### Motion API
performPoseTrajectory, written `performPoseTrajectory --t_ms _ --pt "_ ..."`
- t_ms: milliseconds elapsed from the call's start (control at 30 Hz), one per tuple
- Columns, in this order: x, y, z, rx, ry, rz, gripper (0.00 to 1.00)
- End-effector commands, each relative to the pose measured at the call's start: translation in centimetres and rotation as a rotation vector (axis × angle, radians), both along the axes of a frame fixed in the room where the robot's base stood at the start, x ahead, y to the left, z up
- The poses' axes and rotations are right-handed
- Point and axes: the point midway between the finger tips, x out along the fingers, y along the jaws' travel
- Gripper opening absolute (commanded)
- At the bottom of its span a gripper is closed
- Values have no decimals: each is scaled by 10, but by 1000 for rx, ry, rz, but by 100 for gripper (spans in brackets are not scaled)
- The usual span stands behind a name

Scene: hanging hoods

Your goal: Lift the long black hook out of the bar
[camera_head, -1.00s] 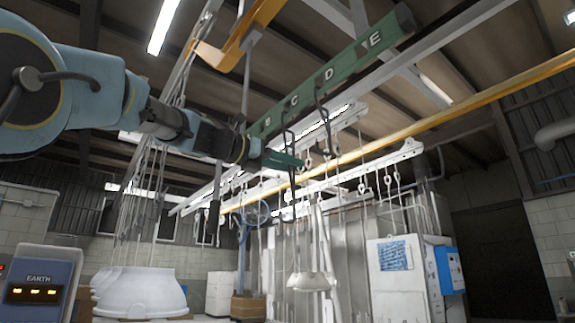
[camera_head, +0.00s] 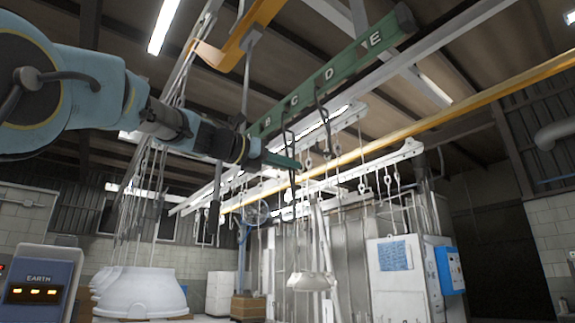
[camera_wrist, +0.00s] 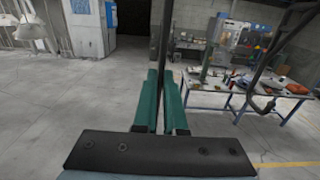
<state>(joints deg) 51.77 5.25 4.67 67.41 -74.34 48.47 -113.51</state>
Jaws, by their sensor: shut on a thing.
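The green bar (camera_head: 335,72), marked with letters B to E, hangs at a slant in the upper middle of the head view. Black hooks hang from it near C and D. My gripper (camera_head: 283,161), with green fingers, is below the bar near C. In the wrist view my gripper (camera_wrist: 161,100) is shut on a thin dark upright rod, the long black hook (camera_wrist: 166,35), which runs up between the fingers. In the head view the long black hook (camera_head: 288,138) rises from my gripper toward the bar. Its top seat on the bar is too small to judge.
Another black hook (camera_head: 320,105) hangs close to the right; a dark hook (camera_wrist: 282,55) also shows right in the wrist view. White rails (camera_head: 350,170) with small hooks and a yellow beam (camera_head: 450,112) lie behind. A workbench (camera_wrist: 235,95) stands below right.

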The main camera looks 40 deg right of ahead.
Motion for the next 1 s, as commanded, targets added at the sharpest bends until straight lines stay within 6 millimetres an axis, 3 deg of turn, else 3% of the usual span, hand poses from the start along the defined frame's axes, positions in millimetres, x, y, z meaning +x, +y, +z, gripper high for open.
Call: performPoseTrajectory --t_ms 567,1000 --pt "0 0 1 -1 0 0 0" --pt "0 0 16 -1 0 0 0"
